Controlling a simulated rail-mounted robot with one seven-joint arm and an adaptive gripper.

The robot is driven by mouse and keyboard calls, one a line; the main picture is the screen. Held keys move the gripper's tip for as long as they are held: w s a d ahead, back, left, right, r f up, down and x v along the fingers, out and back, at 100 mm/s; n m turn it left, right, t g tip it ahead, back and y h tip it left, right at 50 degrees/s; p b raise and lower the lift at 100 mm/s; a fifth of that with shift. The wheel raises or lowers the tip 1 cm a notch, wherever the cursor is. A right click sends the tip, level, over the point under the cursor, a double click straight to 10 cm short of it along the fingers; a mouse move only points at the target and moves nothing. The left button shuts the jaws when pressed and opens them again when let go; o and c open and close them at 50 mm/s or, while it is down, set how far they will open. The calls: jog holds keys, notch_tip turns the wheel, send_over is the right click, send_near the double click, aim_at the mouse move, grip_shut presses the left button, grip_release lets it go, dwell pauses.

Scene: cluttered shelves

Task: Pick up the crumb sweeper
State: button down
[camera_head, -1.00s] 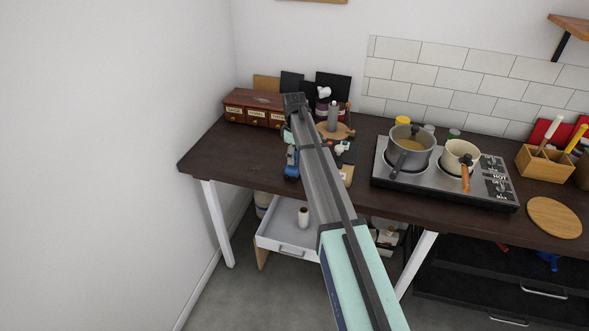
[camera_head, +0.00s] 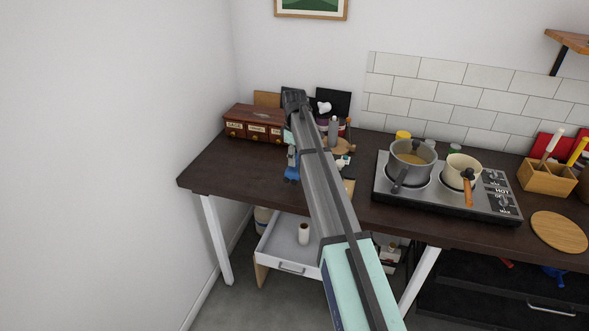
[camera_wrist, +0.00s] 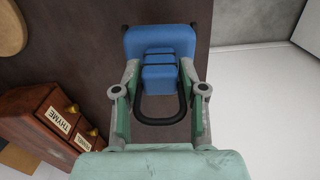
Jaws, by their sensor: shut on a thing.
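The crumb sweeper (camera_wrist: 160,52) looks like a blue block with stepped ridges and a black loop handle. In the wrist view it lies between the two grey-green fingers of my gripper (camera_wrist: 159,74), which is shut on it. The black loop sits between the fingers, nearer the palm. In the head view a blue part of the sweeper (camera_head: 291,172) shows at the left of my arm, above the dark table. My arm hides much of it and most of the gripper there. I cannot tell whether the sweeper touches the tabletop.
A wooden spice drawer box (camera_head: 255,121) stands at the back left of the dark table (camera_head: 220,165). Bottles and boards are behind my arm. A stove (camera_head: 440,205) with two pots is to the right. A white drawer (camera_head: 275,245) hangs open below. The left tabletop is clear.

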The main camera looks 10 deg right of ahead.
notch_tip(320, 180, up, 14)
jog(key=b, duration=0.3)
jog(key=shift+r, duration=0.1)
